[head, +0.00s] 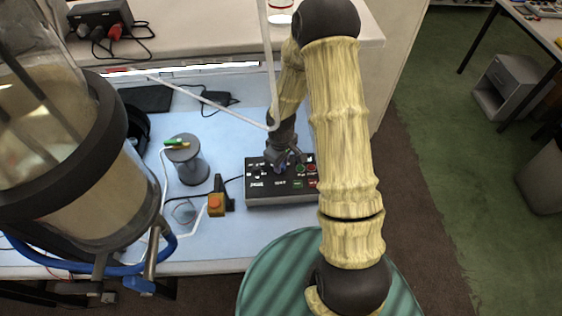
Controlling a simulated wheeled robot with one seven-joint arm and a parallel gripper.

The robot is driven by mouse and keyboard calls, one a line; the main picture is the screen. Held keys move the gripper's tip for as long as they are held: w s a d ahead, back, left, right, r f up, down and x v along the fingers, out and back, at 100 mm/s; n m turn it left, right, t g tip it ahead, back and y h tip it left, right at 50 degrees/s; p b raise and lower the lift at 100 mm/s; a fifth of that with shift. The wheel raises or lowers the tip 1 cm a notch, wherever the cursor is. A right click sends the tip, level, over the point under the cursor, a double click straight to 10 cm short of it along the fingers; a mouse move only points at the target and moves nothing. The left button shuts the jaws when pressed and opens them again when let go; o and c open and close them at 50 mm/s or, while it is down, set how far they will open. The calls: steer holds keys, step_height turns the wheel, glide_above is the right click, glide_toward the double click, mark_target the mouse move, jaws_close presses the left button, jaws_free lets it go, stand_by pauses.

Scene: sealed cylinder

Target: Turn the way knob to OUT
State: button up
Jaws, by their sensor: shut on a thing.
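A black control box (262,196) with white labels and small coloured buttons lies on the pale blue bench top. Green and red buttons (311,168) show at its right side. My gripper (280,168) is over the upper middle of the box, pointing down, with its fingers at the panel. It is shut on a small part there, which looks like a knob. The fingers cover that part, so its pointer and setting are hidden. The panel lettering is too small to read.
A large clear cylinder with black rings (100,190) stands close at left. A grey spool-shaped cylinder (190,165) and a yellow box with an orange button (216,203) stand left of the control box. Cables cross the bench (225,125). A thin pale bar (215,103) crosses behind.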

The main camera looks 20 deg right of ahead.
steer(key=shift+w+n, duration=0.1)
steer(key=shift+n, duration=0.7)
steer(key=o, duration=1)
steer(key=shift+r, duration=0.1)
step_height(320, 180, up, 17)
steer(key=b, duration=0.1)
steer(key=shift+r, duration=0.15)
